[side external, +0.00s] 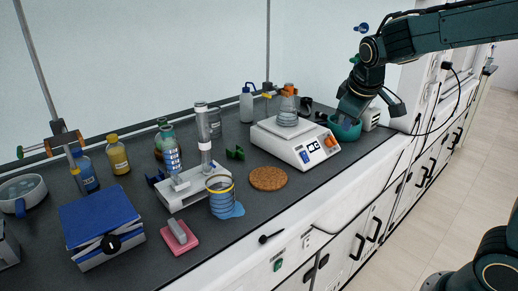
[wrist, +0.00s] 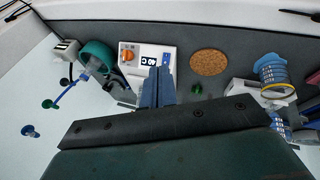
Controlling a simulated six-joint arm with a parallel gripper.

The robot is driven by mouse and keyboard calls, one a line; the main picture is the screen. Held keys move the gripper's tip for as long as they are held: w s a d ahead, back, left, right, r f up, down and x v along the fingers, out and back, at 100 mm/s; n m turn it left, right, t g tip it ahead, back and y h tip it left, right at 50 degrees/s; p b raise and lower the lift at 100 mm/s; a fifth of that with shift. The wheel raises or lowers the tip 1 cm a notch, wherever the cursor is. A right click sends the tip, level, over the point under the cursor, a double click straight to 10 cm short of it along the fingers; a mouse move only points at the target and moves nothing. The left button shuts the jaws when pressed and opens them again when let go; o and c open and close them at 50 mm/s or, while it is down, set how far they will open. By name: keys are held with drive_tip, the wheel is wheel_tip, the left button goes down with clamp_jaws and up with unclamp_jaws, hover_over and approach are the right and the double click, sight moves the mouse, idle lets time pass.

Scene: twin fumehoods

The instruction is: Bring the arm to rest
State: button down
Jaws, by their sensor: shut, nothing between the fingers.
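My gripper (side external: 350,108) is at the right end of the bench in the side view, with my arm reaching in from the upper right. It overlaps the teal bowl (side external: 345,130) there, and its fingertips are hard to make out. In the wrist view the blue-grey fingers of my gripper (wrist: 158,82) are together and empty. They point toward the white hotplate (wrist: 145,62), and the teal bowl (wrist: 98,53) lies to their left. I cannot tell the height of the fingers above the bench.
The white hotplate (side external: 295,145) carries a flask (side external: 288,110). Bottles line the back. Free room lies over the aisle floor (side external: 440,195).

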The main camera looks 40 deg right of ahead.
drive_tip(key=s+a+m+y, duration=0.1)
drive_tip(key=s+a, duration=0.3)
drive_tip(key=s, duration=0.5)
drive_tip(key=s+a+m+t+y, duration=0.1)
drive_tip(key=s+a, duration=0.4)
drive_tip(key=s, duration=0.5)
drive_tip(key=shift+s+t+y, duration=0.2)
drive_tip(key=shift+t+y, duration=0.1)
drive_tip(key=shift+y, duration=0.5)
drive_tip(key=shift+w, duration=0.1)
